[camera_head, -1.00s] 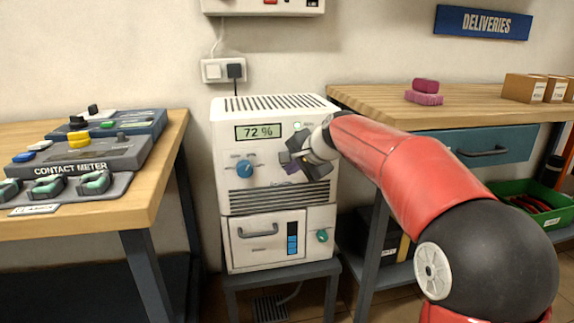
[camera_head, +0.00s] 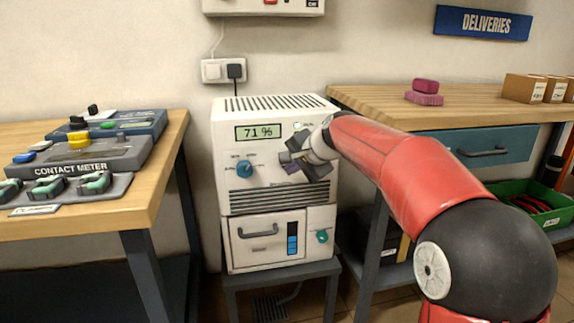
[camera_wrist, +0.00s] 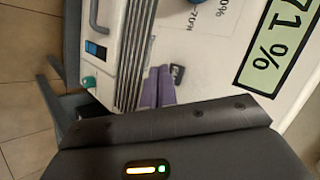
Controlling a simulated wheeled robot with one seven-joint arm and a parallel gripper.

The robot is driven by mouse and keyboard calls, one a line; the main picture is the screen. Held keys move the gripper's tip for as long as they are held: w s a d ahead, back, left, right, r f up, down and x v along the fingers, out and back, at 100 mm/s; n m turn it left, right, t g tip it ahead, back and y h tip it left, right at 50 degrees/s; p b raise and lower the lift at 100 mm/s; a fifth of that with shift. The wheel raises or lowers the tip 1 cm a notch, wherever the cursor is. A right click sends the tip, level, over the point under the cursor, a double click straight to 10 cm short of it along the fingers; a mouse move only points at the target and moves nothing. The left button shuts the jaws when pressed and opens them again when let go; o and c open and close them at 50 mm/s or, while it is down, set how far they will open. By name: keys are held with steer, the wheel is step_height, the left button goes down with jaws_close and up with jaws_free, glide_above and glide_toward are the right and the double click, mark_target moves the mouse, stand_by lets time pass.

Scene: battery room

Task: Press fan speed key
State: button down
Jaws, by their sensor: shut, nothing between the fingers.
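The white dehumidifier-like machine (camera_head: 222,185) stands on a low grey stand, its display (camera_head: 258,132) reading 71 %. The display also shows in the wrist view (camera_wrist: 277,45). My gripper (camera_head: 291,168) is in front of the right part of its upper panel, right of the blue dial (camera_head: 244,169). In the wrist view its purple fingers (camera_wrist: 160,86) are together and empty. A small dark key with a light mark (camera_wrist: 178,73) shows right beside the fingertips. I cannot tell whether they touch it. In the head view the gripper hides this key.
A teal knob (camera_head: 322,236) and a handled drawer (camera_head: 262,233) are on the lower front. A wooden table with a contact meter (camera_head: 75,168) stands left. A workbench (camera_head: 375,97) with pink blocks (camera_head: 425,91) stands right.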

steer(key=shift+w+a+p, duration=0.1)
steer(key=shift+w+p, duration=0.2)
steer(key=shift+w, duration=0.05)
steer(key=shift+w+a+p, duration=0.1)
steer(key=shift+w+p, duration=0.25)
stand_by(0.5)
stand_by(0.4)
steer(key=shift+s+d+b, duration=0.25)
steer(key=shift+s+b, duration=0.25)
steer(key=shift+s, duration=0.25)
steer(key=shift+s, duration=0.1)
steer(key=s+b, duration=0.1)
steer(key=s, duration=0.1)
steer(key=s+d+b, duration=0.1)
steer(key=s+b, duration=0.1)
steer(key=shift+s+d, duration=0.2)
steer(key=shift+s, duration=0.1)
